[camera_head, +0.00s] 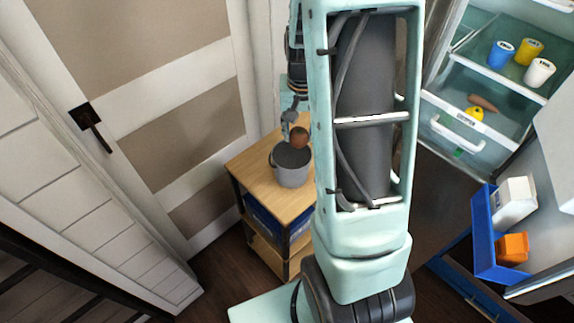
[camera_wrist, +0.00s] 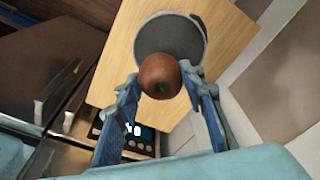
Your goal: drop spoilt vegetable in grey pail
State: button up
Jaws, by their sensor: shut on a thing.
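A round brown vegetable (camera_head: 299,138) with a small green spot is in my gripper (camera_head: 297,130), which is shut on it. In the wrist view the vegetable (camera_wrist: 160,76) sits between the tips of the two blue fingers (camera_wrist: 160,84). The grey pail (camera_head: 292,168) stands upright on a small wooden table. The vegetable is above the pail, near its rim in the head view. In the wrist view the pail (camera_wrist: 170,36) lies just beyond the vegetable, which covers part of its near edge. I cannot tell the exact height between them.
The wooden table (camera_head: 252,168) stands beside a panelled door (camera_head: 165,95). An open fridge at the right holds cups (camera_head: 501,54) and a drawer (camera_head: 458,134) with vegetables. A blue door bin (camera_head: 484,232) holds a white carton (camera_head: 514,201) and an orange box (camera_head: 513,249).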

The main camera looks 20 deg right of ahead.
aim_at(298, 147)
jog(key=shift+f+b, duration=2.15)
jog(key=shift+f, duration=0.9)
jog(key=o, duration=1.2)
jog(key=shift+o, duration=0.2)
jog(key=r, duration=0.4)
jog(key=s+r, duration=0.1)
jog(key=r, duration=0.7)
jog(key=shift+s+a, duration=0.15)
jog(key=shift+a, duration=0.2)
